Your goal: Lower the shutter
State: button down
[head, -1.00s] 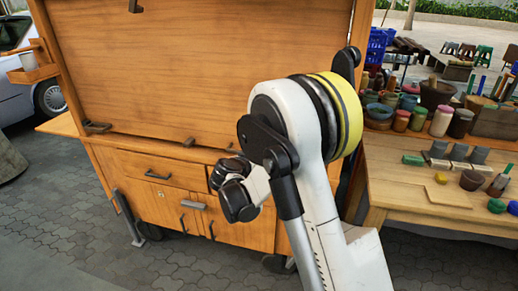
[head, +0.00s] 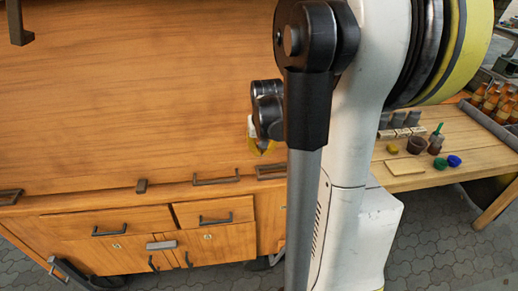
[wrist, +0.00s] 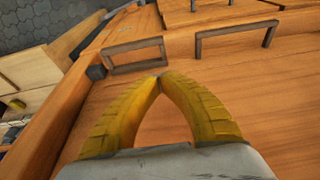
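The shutter (head: 130,100) is a large wooden panel on the front of the cart. In the head view it covers the upper front, its bottom edge along the ledge above the drawers. A dark handle (head: 217,180) sits along that edge; a similar handle (wrist: 235,35) shows in the wrist view. My gripper (wrist: 160,78) has yellow fingers whose tips meet, with nothing seen between them.
Drawers with dark handles (head: 108,231) are below. A dark bracket (head: 270,171) is by the right end of the ledge, and another (head: 18,22) is at top left. A wooden table (head: 430,178) with pots and bottles stands right, beyond my arm.

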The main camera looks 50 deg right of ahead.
jog(key=b+x, duration=0.2)
jog(key=x, duration=0.5)
jog(key=shift+s+a+b, duration=0.2)
jog(key=shift+b, duration=0.1)
jog(key=shift+f+b, duration=0.3)
jog(key=shift+f, duration=0.5)
notch_tip(320, 180, down, 4)
jog(key=b, duration=0.3)
jog(key=shift+r, duration=0.1)
notch_tip(320, 180, up, 5)
jog(key=p, duration=0.8)
send_near(259, 169)
jog(key=v, duration=0.3)
jog(key=shift+s, duration=0.25)
